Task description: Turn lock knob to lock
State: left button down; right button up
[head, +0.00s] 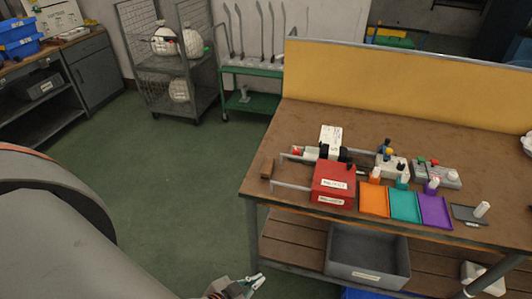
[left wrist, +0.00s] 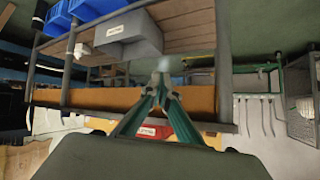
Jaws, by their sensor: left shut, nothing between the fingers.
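The bench fixture stands at the left part of the wooden table (head: 290,125). It has a red box (head: 333,182) with white labels, rods reaching left, black round parts (head: 345,155) and a small red part (head: 296,151). Which of these is the lock knob I cannot tell. My left gripper (head: 258,282) is low at the bottom of the head view, in front of the table and apart from the fixture. Its green fingers (left wrist: 163,82) meet at the tips in the left wrist view, empty. My right gripper is not in view.
Orange (head: 373,199), teal (head: 405,206) and purple (head: 435,211) trays lie right of the red box. A button box (head: 437,174) sits behind them. A grey bin (head: 368,256) is on the lower shelf. Green floor is free left of the table.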

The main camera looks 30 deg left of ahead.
aim_at(296, 151)
jog(key=u, duration=0.75)
jog(key=i+j+z, duration=0.25)
jog(key=j, duration=0.2)
jog(key=j+z, duration=0.25)
jog(key=j, duration=0.2)
jog(key=i+j+z, duration=0.25)
jog(key=j, duration=0.3)
jog(key=j+z, duration=0.25)
jog(key=j, duration=0.25)
